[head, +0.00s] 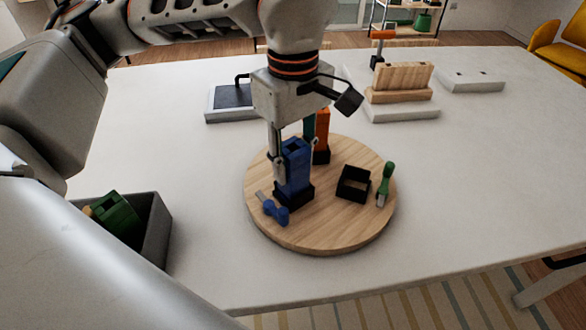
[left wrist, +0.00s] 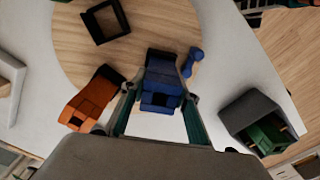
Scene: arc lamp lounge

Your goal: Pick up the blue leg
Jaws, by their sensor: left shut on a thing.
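The blue leg (head: 294,172) stands upright on the round wooden board (head: 330,235), its lower end at a black base (head: 294,196). I cannot tell whether it is raised from that base. My left gripper (head: 293,160) comes down from above and is shut on the blue leg, one finger on each side. In the left wrist view the blue leg (left wrist: 162,80) lies between the two fingertips (left wrist: 160,88). My right gripper is out of view.
An orange leg (head: 322,138) stands close behind the gripper. An empty black socket (head: 352,185), a green-handled tool (head: 386,182) and a blue-handled tool (head: 275,211) are on the board. A grey bin (head: 156,230) holds a green piece (head: 118,215).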

